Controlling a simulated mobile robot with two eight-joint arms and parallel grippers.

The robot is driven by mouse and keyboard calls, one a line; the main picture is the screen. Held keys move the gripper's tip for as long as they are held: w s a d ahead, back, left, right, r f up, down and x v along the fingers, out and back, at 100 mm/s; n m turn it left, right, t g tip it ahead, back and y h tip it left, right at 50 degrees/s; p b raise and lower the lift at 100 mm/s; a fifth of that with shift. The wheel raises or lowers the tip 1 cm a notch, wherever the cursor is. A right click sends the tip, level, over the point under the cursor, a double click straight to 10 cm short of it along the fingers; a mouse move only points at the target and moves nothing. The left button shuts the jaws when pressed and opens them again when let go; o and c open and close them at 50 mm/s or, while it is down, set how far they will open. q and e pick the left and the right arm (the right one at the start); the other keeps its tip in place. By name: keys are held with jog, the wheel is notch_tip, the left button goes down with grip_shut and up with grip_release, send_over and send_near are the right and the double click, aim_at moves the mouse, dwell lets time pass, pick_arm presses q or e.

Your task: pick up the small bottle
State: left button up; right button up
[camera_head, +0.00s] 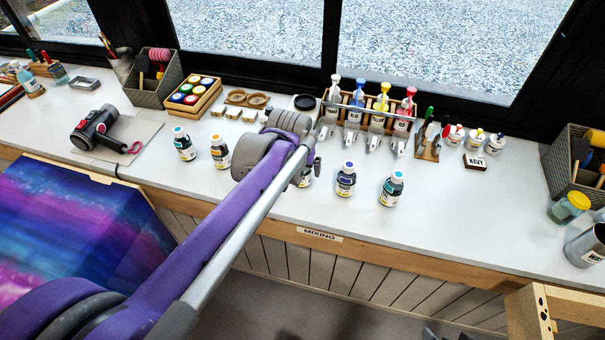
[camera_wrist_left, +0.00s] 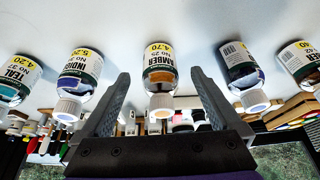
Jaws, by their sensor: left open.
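The one marked AMBER (camera_wrist_left: 160,84) has a white cap with an orange top. In the left wrist view, which is upside down, it shows between the two fingers of my open left gripper (camera_wrist_left: 160,76). I cannot tell how far it is between them. In the head view my left arm and gripper (camera_head: 303,160) hide most of this bottle (camera_head: 306,181). The INDIGO bottle (camera_head: 345,180) and TEAL bottle (camera_head: 391,189) stand to its right. Two more bottles (camera_head: 184,144) (camera_head: 219,152) stand left.
A wooden rack with several pump bottles (camera_head: 378,106) stands behind the row. A hair dryer (camera_head: 98,128) lies further left. The bench front below the row is clear.

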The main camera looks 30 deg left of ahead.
aim_at(302, 173)
pick_arm(q)
jog(key=x, duration=0.5)
jog(key=shift+w, duration=0.3)
jog(key=c, duration=1.5)
